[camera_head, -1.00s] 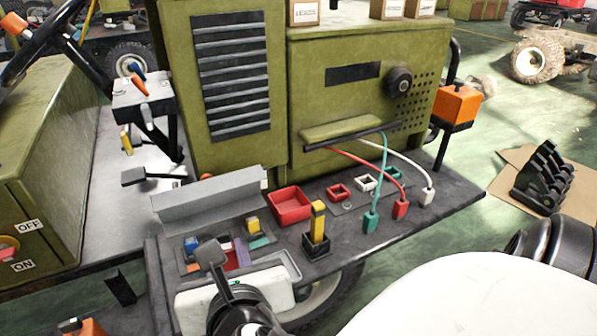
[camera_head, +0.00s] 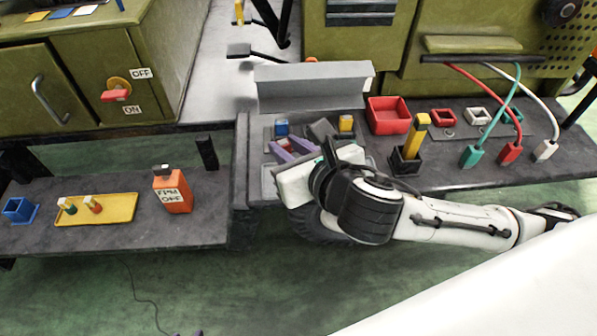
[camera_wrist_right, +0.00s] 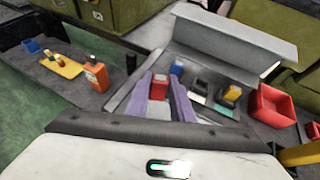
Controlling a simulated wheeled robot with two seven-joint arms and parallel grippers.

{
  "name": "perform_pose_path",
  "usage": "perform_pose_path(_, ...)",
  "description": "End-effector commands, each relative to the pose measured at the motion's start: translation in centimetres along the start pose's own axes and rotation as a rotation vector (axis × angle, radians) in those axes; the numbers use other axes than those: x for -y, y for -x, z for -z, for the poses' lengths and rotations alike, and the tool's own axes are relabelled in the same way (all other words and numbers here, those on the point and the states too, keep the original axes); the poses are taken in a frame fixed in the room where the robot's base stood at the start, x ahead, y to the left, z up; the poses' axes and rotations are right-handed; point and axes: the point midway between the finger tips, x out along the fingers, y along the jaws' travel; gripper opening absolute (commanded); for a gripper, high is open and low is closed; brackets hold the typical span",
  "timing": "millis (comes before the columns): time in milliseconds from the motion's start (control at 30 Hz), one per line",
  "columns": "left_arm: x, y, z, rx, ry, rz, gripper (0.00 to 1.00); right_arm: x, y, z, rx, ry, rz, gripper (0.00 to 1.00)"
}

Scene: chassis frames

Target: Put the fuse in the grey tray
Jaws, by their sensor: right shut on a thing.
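A red fuse (camera_wrist_right: 159,88) sits between the purple fingers of my right gripper (camera_wrist_right: 165,98) in the right wrist view. In the head view my right gripper (camera_head: 290,151) is over the open grey box, its wrist hiding the box's front part. The gripper is shut on the red fuse; whether the fuse is still seated in the box is unclear. A blue fuse (camera_head: 281,127) and a yellow fuse (camera_head: 346,123) stand in the box beside it. I cannot make out a separate grey tray. My left gripper is not in view.
The box's grey lid (camera_head: 312,84) stands raised behind. A red tray (camera_head: 388,115), a yellow post in a black holder (camera_head: 407,158) and cable plugs (camera_head: 510,152) are to the right. Left, a lower shelf holds a yellow tray (camera_head: 118,210), an orange can (camera_head: 172,192) and a blue holder (camera_head: 19,210).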

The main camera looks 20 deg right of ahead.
Motion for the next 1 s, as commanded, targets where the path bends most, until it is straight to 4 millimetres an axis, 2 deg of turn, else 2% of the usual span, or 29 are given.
perform_pose_path(33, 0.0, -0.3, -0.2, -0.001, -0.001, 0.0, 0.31, 0.0, -0.4, 1.0, -0.002, 0.0, 0.0, 0.0)
perform_pose_path(267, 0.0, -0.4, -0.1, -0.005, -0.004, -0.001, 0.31, 0.0, -1.2, 2.6, 0.0, 0.0, 0.001, 0.0)
perform_pose_path(467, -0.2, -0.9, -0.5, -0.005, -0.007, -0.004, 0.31, 0.0, -2.5, 5.2, -0.001, 0.001, 0.001, 0.0)
perform_pose_path(867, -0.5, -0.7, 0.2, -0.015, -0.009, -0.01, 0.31, 0.0, -2.7, 5.5, 0.002, 0.001, 0.0, 0.0)
perform_pose_path(900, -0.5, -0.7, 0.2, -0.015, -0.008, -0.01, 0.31, 0.0, -2.7, 5.6, 0.003, 0.0, 0.0, 0.23)
perform_pose_path(1000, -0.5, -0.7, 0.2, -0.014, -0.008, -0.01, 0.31, 0.0, -2.7, 5.6, 0.003, 0.0, 0.0, 0.4)
